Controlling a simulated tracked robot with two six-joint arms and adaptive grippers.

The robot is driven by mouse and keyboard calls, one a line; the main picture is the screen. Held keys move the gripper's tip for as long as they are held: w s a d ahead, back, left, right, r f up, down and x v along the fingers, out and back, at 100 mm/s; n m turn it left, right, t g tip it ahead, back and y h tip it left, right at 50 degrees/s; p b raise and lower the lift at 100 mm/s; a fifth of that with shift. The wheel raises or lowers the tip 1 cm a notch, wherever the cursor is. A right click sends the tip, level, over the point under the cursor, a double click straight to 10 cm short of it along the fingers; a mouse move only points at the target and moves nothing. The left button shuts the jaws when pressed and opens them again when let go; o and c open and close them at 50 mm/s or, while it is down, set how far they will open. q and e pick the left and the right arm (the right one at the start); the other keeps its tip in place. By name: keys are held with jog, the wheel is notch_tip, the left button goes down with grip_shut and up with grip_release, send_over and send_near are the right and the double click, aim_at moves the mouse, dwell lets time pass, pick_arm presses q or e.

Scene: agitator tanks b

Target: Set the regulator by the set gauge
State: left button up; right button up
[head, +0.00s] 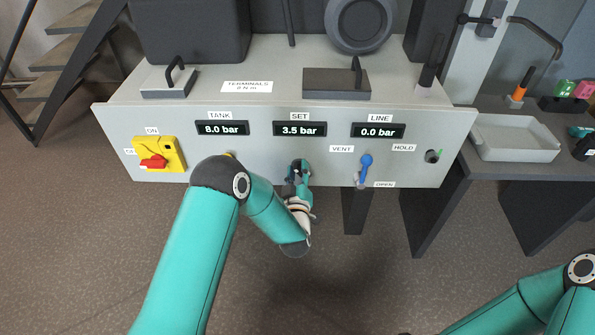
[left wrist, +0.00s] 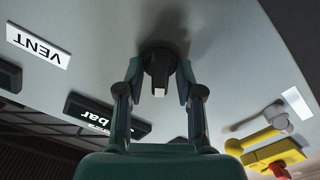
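The set gauge (head: 300,129) on the grey panel reads 3.5 bar. The tank gauge (head: 221,128) reads 8.0 bar and the line gauge (head: 377,131) reads 0.0 bar. My left gripper (head: 299,168) is at the panel's lower part, below the set gauge. In the left wrist view, the dark regulator knob (left wrist: 159,68) sits between the fingers of my left gripper (left wrist: 160,82), which appear shut on its sides. In the head view the gripper hides most of the knob. My right gripper is out of view; only part of my right arm shows.
A blue vent lever (head: 366,165) is close right of my left gripper. A yellow switch with a red handle (head: 154,162) is at the left. A yellow handle (left wrist: 258,137) is partly hidden by my left arm in the head view. A grey tray (head: 513,148) is at right.

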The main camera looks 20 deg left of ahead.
pick_arm(q)
jog(key=shift+c, duration=0.6)
jog(key=shift+f+m+b, duration=0.1)
jog(key=shift+m+b, duration=0.35)
jog(key=shift+m, duration=0.05)
jog(key=m+b, duration=0.2)
jog(key=m, duration=0.1)
jog(key=shift+m+b, duration=0.3)
jog(key=shift+m, duration=0.1)
jog(key=m+b, duration=0.1)
jog(key=m, duration=0.1)
jog(key=shift+d+m, duration=0.15)
jog(key=shift+m, duration=0.15)
jog(key=shift+m+b, duration=0.7)
jog(key=shift+m, duration=0.9)
jog(key=shift+d, duration=0.1)
